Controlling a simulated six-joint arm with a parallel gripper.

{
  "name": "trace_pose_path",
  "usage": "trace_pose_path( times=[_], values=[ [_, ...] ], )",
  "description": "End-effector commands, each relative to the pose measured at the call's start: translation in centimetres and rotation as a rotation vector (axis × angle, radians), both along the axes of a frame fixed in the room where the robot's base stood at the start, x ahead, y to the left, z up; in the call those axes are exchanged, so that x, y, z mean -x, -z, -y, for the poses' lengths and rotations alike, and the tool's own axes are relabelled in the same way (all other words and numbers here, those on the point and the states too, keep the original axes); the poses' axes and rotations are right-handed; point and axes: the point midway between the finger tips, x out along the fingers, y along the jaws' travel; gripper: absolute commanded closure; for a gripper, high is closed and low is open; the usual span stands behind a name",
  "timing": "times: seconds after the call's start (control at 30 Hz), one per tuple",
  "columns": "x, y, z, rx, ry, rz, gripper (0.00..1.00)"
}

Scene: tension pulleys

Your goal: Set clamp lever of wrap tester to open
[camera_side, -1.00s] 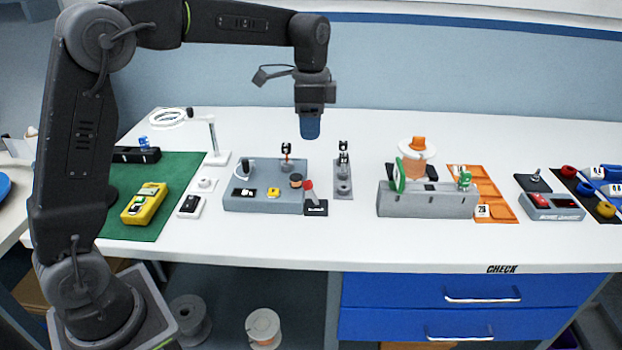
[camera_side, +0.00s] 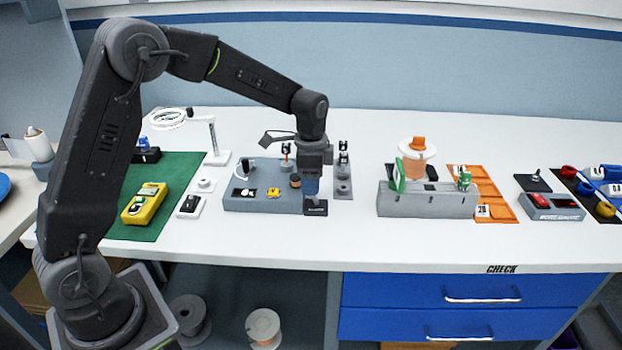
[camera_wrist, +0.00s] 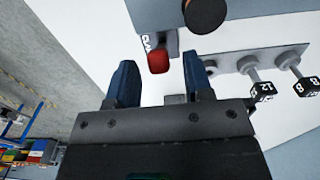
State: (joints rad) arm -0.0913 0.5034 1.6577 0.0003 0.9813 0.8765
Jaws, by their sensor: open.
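The wrap tester is a grey block (camera_side: 258,206) with small parts on top, left of centre on the bench in the side view. A small black base (camera_side: 316,209) with a white label sits at its right front corner. The red clamp lever (camera_wrist: 158,61) shows in the wrist view, between and just ahead of my fingertips; in the side view my gripper hides it. My gripper (camera_side: 312,191) is open, pointing down over the black base. In the wrist view its two blue fingers (camera_wrist: 158,68) stand apart on either side of the red lever, with nothing clearly gripped.
A grey strip with tagged posts (camera_side: 343,188) stands close right of my gripper. Further right is a grey stand (camera_side: 428,204) with an orange and white spool. A yellow handheld device (camera_side: 145,203) lies on a green mat (camera_side: 183,187) at left. The bench front is clear.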

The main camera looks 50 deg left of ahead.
Motion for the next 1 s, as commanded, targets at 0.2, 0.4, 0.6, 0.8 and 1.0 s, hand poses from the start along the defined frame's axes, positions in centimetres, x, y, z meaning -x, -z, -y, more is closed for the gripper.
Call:
trace_pose_path(
  times=[0.2, 0.4, 0.6, 0.8, 1.0],
  values=[
    [-0.01, 0.08, 0.00, 0.000, 0.000, 0.001, 0.53],
    [-0.01, 0.06, 0.00, 0.000, 0.000, 0.001, 0.69],
    [-0.01, 0.04, 0.00, 0.000, 0.000, 0.001, 0.88],
    [-0.01, 0.02, 0.00, -0.001, 0.000, 0.001, 1.00],
    [-0.21, -0.03, 0.13, -0.018, 0.002, -0.013, 1.00]
  ],
)
